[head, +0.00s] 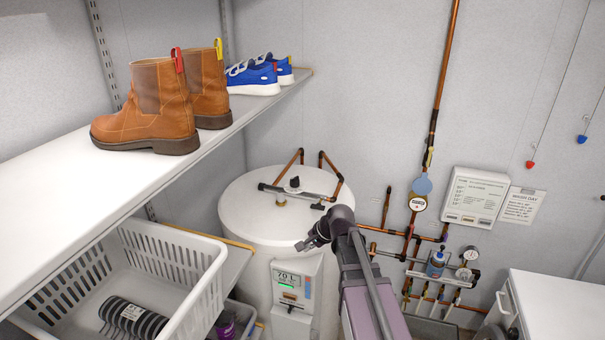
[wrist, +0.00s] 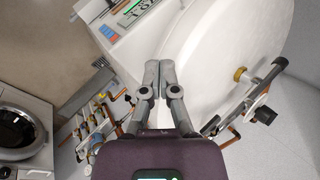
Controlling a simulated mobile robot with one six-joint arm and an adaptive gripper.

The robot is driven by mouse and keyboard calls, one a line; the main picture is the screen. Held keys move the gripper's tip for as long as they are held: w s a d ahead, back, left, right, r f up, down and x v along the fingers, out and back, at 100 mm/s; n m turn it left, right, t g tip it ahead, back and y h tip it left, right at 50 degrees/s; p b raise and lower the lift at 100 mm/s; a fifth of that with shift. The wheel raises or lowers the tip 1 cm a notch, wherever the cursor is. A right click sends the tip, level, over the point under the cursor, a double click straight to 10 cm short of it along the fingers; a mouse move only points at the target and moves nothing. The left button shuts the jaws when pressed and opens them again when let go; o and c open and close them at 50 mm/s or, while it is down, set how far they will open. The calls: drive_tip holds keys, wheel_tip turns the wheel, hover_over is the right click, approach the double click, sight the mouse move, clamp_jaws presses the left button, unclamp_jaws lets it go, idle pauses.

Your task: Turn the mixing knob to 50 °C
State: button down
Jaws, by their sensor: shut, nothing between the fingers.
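A white cylindrical tank (head: 240,215) stands in the middle of the head view. A dark bar valve (head: 318,196) with a small black knob (head: 295,182) lies on its top; I cannot make out a temperature scale there. In the wrist view the same black knob (wrist: 265,115) is at the right, on the bar beside a brass fitting. My gripper (head: 303,245) is in front of the tank's upper right side, below and apart from the knob. In the wrist view my gripper (wrist: 159,68) is shut and empty, its fingertips together over the white tank side.
A panel with a display (head: 289,280) is on the tank front. Copper pipes with gauges (head: 418,203) and valves (head: 437,263) line the wall at right. A shelf (head: 60,190) with boots (head: 150,105) and blue shoes (head: 253,80) overhangs the left. A white basket (head: 190,270) sits below.

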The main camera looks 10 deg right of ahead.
sight(298, 177)
drive_tip(key=w+d+r+m+t+y, duration=0.1)
drive_tip(key=w+d+r+m+t, duration=0.3)
drive_tip(key=w+m, duration=0.4)
drive_tip(key=w+d+r+m+t+y, duration=0.1)
drive_tip(key=w+d+r+m+t, duration=0.3)
drive_tip(key=m, duration=0.7)
drive_tip(key=w+d+r, duration=0.2)
drive_tip(key=w+d, duration=0.1)
drive_tip(key=w, duration=0.1)
drive_tip(key=shift+w+d, duration=0.15)
drive_tip(key=shift+w, duration=0.25)
drive_tip(key=shift+w, duration=0.1)
drive_tip(key=shift+b+x, duration=0.3)
drive_tip(key=shift+x, duration=0.55)
drive_tip(key=x, duration=0.3)
drive_tip(key=b+x, duration=0.1)
drive_tip(key=x, duration=0.3)
drive_tip(key=r+b+x, duration=0.1)
drive_tip(key=x, duration=0.2)
drive_tip(key=shift+w+a+f, duration=0.1)
drive_tip(key=shift+w+a, duration=0.1)
drive_tip(key=shift+a, duration=0.2)
drive_tip(key=shift+w+a, duration=0.4)
drive_tip(key=shift+w, duration=0.25)
